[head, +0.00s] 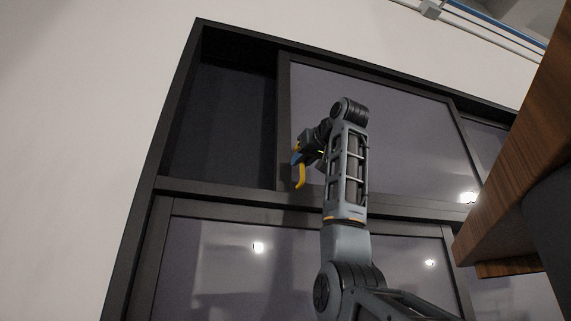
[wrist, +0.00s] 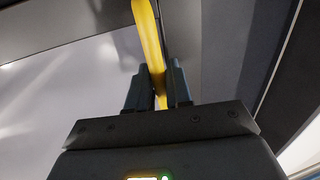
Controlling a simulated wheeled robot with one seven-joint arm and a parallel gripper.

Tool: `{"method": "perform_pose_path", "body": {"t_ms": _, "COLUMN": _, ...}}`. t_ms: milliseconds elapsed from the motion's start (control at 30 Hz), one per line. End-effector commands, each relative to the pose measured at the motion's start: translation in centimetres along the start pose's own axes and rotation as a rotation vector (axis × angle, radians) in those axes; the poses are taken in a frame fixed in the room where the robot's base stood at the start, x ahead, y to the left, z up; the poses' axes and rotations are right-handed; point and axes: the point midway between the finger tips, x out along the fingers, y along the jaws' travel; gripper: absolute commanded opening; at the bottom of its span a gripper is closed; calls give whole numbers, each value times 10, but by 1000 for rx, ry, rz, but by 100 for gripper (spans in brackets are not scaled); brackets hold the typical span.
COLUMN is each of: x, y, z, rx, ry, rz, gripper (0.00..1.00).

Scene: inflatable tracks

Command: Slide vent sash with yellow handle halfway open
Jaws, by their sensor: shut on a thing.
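The vent sash (head: 405,110) is the upper pane in a dark frame, seen in the head view. Its left edge stands clear of the left jamb, with a dark gap (head: 220,125) between them. The yellow handle (head: 300,178) is by the sash's left edge. My gripper (head: 298,158) is at the handle, partly hidden by my arm. In the wrist view, the yellow handle (wrist: 148,35) runs between the two dark fingers of my gripper (wrist: 157,88), which is shut on it.
A lower window pane (head: 240,265) lies below the dark crossbar (head: 240,196). A wooden piece (head: 520,165) juts in at the right of the head view. Pale wall (head: 90,130) is at the left. Pipes (head: 480,25) run along the top right.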

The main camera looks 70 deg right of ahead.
Motion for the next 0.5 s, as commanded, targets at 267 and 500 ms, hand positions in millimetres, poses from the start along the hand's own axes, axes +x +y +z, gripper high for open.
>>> {"method": "perform_pose_path", "body": {"t_ms": 267, "x": -2, "y": 16, "z": 1, "rx": 1, "ry": -3, "rz": 1, "gripper": 0}}
{"method": "perform_pose_path", "body": {"t_ms": 500, "x": -2, "y": 16, "z": 1, "rx": 1, "ry": -2, "rz": 1, "gripper": 0}}
